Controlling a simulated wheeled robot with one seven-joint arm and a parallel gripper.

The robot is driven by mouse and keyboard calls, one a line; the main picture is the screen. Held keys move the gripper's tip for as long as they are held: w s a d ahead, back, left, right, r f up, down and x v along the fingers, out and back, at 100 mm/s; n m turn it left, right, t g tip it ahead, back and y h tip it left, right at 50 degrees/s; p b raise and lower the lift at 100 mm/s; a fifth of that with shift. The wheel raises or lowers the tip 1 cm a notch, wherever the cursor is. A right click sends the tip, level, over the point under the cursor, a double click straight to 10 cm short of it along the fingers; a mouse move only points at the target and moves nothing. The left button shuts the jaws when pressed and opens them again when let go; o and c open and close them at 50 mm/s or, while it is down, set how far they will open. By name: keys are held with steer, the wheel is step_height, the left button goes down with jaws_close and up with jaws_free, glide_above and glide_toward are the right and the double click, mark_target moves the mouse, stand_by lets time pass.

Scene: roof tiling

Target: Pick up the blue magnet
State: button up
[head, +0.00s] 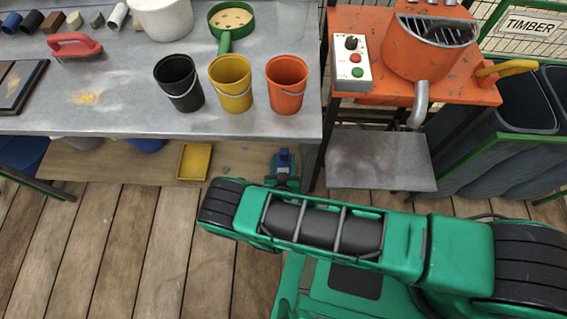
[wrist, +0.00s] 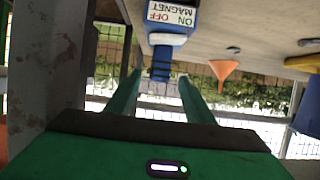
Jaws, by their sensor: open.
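The blue magnet (wrist: 172,24) is at the top of the wrist view, with a white label reading ON OFF MAGNET upside down. A pale band and a dark blue ribbed part extend from it toward my fingers. In the head view the blue magnet (head: 284,160) shows small on the lower shelf, just beyond my arm. My gripper (wrist: 160,82) is open, its two green fingers pointing at the magnet, one on each side of its near end. I cannot tell whether they touch it. In the head view my arm hides most of the gripper.
The magnet's lower shelf (head: 110,160) lies under the grey workbench (head: 130,112). A yellow tray (head: 194,162) is to its left. An orange funnel (wrist: 223,72) shows in the wrist view. A grey post (wrist: 48,60) stands close at the left. Black, yellow and orange buckets (head: 286,84) stand above.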

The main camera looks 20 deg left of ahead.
mark_target(284, 148)
steer(key=shift+x, duration=4)
steer(key=shift+r, duration=0.1)
jaws_close()
steer(key=shift+r, duration=0.15)
